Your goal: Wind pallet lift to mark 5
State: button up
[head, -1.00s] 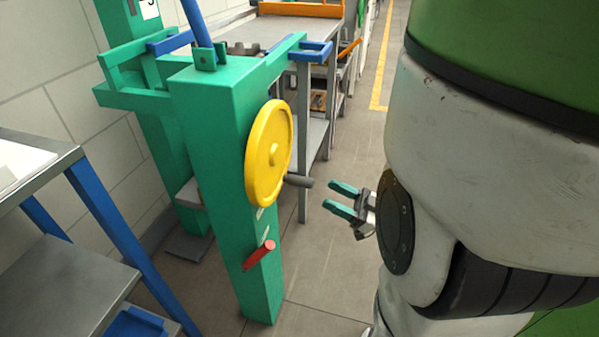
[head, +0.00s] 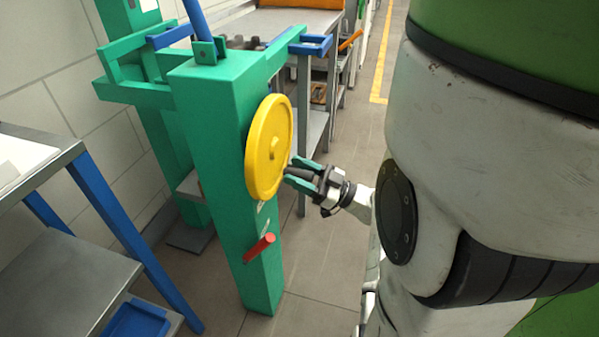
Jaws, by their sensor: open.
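The yellow handwheel (head: 266,150) is mounted on the side of the green lift post (head: 214,160). Its dark crank handle (head: 301,173) sticks out from the lower right of the wheel. My gripper (head: 296,172) is at the handle, with its teal fingers open on either side of it. I cannot tell whether a finger touches it. A red lever (head: 259,247) sits lower on the post. A green carriage (head: 135,75) is at the back left of the post. The mark scale cannot be read in this view.
A metal bench with blue legs (head: 115,225) stands at the left, with a blue tray (head: 140,333) low down. A grey worktable (head: 290,22) is behind the post. Grey floor (head: 330,265) is open between the post and my arm.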

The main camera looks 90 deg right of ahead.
grip_shut()
dwell(0.3)
jog(key=shift+d+n+b, duration=0.15)
jog(key=shift+n+b, duration=0.15)
jog(key=shift+b, duration=0.2)
